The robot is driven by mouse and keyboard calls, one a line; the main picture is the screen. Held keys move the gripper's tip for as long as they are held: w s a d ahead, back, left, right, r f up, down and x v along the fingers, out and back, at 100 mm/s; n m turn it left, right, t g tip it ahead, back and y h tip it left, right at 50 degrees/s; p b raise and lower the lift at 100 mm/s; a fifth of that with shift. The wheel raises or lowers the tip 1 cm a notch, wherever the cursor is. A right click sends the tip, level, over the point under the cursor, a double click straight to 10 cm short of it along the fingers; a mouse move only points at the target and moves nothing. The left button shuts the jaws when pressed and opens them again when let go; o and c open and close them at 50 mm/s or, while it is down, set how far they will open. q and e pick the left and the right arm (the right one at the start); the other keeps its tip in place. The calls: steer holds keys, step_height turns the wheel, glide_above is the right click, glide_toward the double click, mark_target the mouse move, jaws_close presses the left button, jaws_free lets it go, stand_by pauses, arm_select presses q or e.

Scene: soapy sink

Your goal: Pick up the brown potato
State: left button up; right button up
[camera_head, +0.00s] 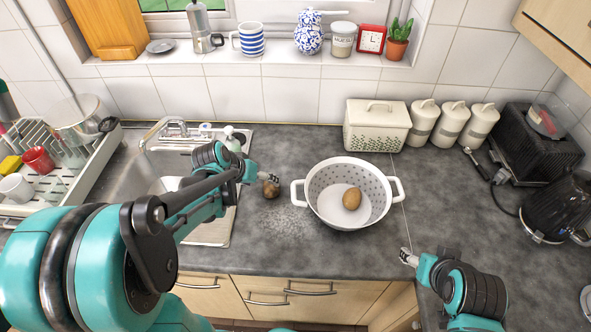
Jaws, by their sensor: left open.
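A dark brown potato (271,190) lies on the grey counter just right of the sink. My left gripper (269,178) is open at the potato's upper edge, partly in front of it; I cannot tell whether they touch. A second, lighter brown potato (351,198) lies in a white two-handled colander (321,213) further right. My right gripper (408,257) is over the counter to the lower right of the colander, with nothing visible in it. Its fingers are too small to tell whether they are open.
The sink (219,233) is at the left, partly hidden by my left arm. A dish rack (105,150) stands left of it. A bread bin (377,128) and several canisters (451,124) line the wall. A kettle (556,207) stands at the right. Counter in front of the colander is clear.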

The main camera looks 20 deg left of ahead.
mark_target(268, 186)
arm_select(q)
steer(key=b+x, duration=0.1)
steer(key=x, duration=0.3)
steer(key=b+x, duration=0.2)
steer(key=x, duration=0.2)
steer(key=shift+a, duration=0.2)
steer(key=shift+c, duration=0.5)
steer(key=c, duration=1.2)
